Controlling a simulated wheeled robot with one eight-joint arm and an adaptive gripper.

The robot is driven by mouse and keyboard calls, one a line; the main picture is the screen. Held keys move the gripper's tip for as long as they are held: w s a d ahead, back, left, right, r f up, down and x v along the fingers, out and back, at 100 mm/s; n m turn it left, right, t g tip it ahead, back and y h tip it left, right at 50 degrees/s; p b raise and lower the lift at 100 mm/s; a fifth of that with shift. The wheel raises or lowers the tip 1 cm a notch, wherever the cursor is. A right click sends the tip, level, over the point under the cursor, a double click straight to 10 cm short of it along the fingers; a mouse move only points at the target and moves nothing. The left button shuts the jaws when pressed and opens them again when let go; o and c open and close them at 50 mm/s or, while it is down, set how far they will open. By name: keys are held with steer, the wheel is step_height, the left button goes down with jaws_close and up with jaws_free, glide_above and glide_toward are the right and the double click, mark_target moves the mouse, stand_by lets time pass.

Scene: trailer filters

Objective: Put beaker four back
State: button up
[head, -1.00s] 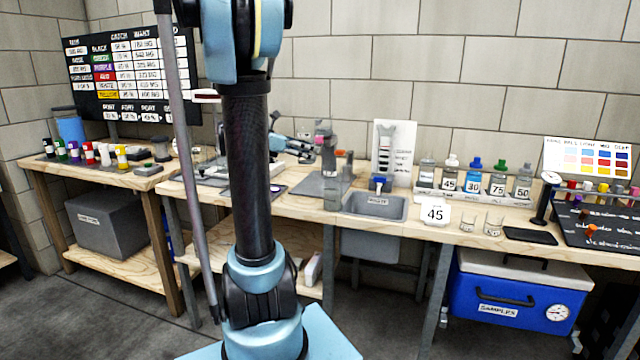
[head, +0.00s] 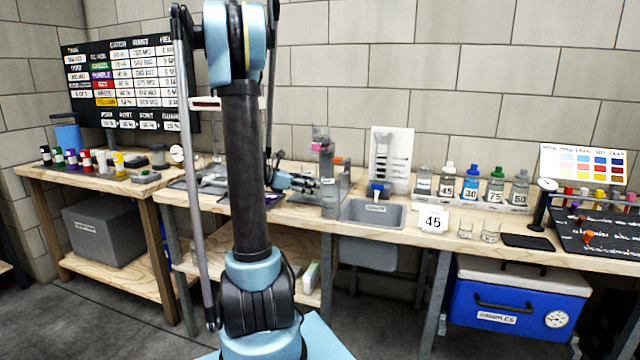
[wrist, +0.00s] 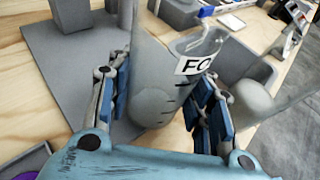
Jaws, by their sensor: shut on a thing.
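My gripper (wrist: 165,105) is shut on a clear beaker (wrist: 160,85) with dark graduation marks and a white label reading "FO"; the rest of the label is cut off from sight. The beaker stands between the blue finger pads in the wrist view, tilted in the picture, over or near a grey mat (wrist: 55,55). I cannot tell whether its base touches the surface. In the head view my gripper (head: 305,185) is low over the bench, left of the sink; the beaker is hard to make out there.
The grey sink (head: 365,212) with a blue tap (head: 378,190) lies to the right. Beyond it are a "45" card (head: 433,221), two small glasses (head: 478,230) and a row of labelled bottles (head: 471,185). Grey blocks stand on the mat. A blue cooler (head: 515,300) sits below.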

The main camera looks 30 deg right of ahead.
steer(key=w+d, duration=0.3)
steer(key=d, duration=0.1)
steer(key=w+d, duration=0.6)
steer(key=d, duration=0.1)
steer(key=shift+w+f, duration=0.1)
steer(key=shift+w, duration=0.1)
steer(key=shift+a+f, duration=0.1)
steer(key=shift+f, duration=0.45)
steer(key=shift+s+f, duration=0.1)
steer(key=shift+s, duration=0.05)
steer(key=o, duration=1.2)
steer(key=shift+a, duration=0.1)
